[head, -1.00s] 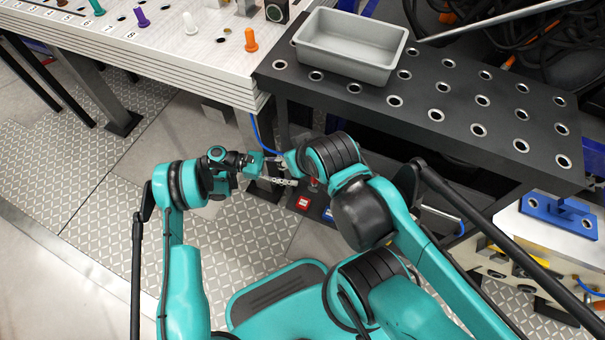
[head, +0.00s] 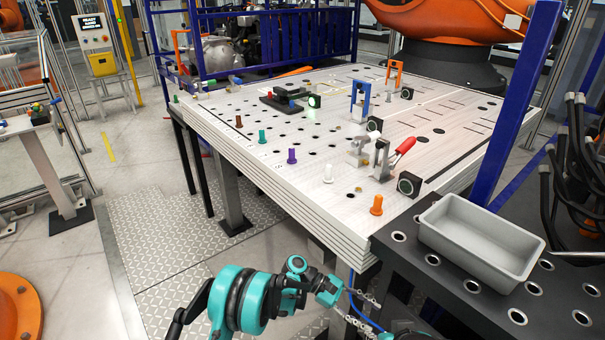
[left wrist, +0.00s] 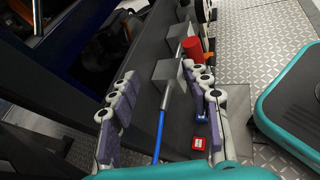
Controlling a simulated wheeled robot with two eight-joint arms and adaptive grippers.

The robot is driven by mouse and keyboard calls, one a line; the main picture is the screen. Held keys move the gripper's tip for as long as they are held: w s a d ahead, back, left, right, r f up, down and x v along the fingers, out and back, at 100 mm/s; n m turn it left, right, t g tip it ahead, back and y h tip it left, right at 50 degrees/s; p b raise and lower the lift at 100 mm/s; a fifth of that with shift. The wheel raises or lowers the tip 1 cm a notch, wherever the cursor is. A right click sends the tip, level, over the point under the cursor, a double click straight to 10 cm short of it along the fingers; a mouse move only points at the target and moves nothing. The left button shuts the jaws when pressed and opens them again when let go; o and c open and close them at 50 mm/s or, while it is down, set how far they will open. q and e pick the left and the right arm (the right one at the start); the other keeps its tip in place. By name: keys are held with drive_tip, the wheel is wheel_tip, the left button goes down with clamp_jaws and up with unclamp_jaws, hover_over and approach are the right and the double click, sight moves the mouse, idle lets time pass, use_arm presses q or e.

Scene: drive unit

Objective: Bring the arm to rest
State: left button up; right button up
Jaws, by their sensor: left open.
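My left arm (head: 238,300) comes in at the bottom of the head view, in front of the white worktable's near edge. In the left wrist view the same gripper (left wrist: 163,88) shows two spread rows of grey finger links with purple pads. Part of what looks like my right arm is at the bottom edge of the head view; its gripper cannot be made out.
The white worktable (head: 250,148) bears pegs, clamps and blocks. A grey bin (head: 480,240) stands on the dark perforated table (head: 420,270) at right. A blue cable (left wrist: 159,135) and a red cylinder (left wrist: 193,48) are near the left gripper's fingers. Patterned floor (head: 160,235) lies open at left.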

use_arm(q)
drive_tip(key=a+r+m+t+y, duration=0.3)
drive_tip(key=a+r+t+y, duration=0.3)
drive_tip(key=a+r, duration=0.9)
drive_tip(key=s+a+r+m+t+y, duration=0.1)
drive_tip(key=s+a+m+t+y, duration=0.2)
drive_tip(key=s+a, duration=0.4)
drive_tip(key=s+a+r+m+t+y, duration=0.1)
drive_tip(key=s+a+m+t+y, duration=0.2)
drive_tip(key=s+a, duration=0.5)
drive_tip(key=a+t, duration=0.1)
drive_tip(key=a, duration=0.6)
drive_tip(key=shift+s+r+m+y, duration=0.2)
drive_tip(key=shift+s+m+y, duration=0.1)
drive_tip(key=shift+m+y, duration=0.1)
